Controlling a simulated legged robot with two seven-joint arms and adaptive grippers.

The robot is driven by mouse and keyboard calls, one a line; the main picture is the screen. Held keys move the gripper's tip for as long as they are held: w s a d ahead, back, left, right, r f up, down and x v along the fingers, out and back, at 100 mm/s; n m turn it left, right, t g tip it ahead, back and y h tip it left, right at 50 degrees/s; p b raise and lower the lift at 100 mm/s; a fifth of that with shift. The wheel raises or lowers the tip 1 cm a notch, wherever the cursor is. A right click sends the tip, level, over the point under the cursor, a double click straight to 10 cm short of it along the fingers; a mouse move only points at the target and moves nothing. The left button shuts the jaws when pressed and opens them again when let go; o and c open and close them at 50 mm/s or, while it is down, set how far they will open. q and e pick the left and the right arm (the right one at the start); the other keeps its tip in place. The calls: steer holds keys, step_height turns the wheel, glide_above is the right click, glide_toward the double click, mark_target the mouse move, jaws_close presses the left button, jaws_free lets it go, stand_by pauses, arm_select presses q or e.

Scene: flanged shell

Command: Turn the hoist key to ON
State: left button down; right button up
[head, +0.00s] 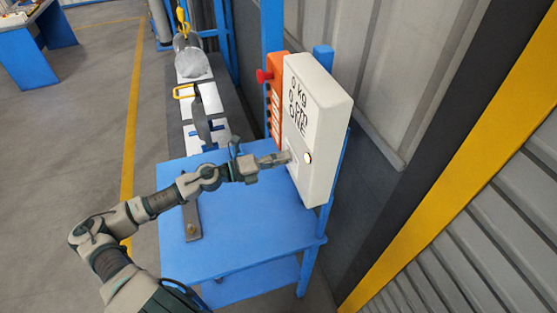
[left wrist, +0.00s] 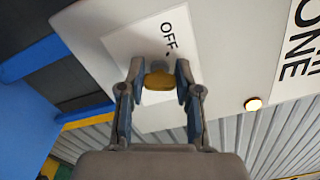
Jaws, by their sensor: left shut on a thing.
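The hoist key (left wrist: 158,80) is a brass-yellow piece on a white label plate (left wrist: 125,45) of the white control box (head: 318,175). The word OFF is printed just above the key in the left wrist view, with a small dark mark below it. No ON mark can be read. My left gripper (head: 287,158) reaches the box's front face; in the left wrist view (left wrist: 158,76) its two fingers close on the key from both sides. In the head view the gripper hides the key. My right gripper is in neither view.
A lit round lamp (head: 308,157) is on the box, right of my gripper. An orange box (head: 276,105) with a red knob (head: 263,76) stands beside it. A flat metal bar (head: 192,222) lies on the blue table (head: 250,225). The table's front right is clear.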

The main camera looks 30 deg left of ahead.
arm_select(q)
steer(key=m, duration=0.2)
steer(key=f+m+b, duration=0.1)
steer(key=shift+s+d, duration=0.2)
steer(key=shift+d, duration=0.1)
steer(key=shift+m, duration=0.4)
steer(key=shift+m+b, duration=0.3)
steer(key=shift+b, duration=0.05)
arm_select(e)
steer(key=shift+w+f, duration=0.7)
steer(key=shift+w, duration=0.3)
arm_select(q)
steer(key=shift+r, duration=0.1)
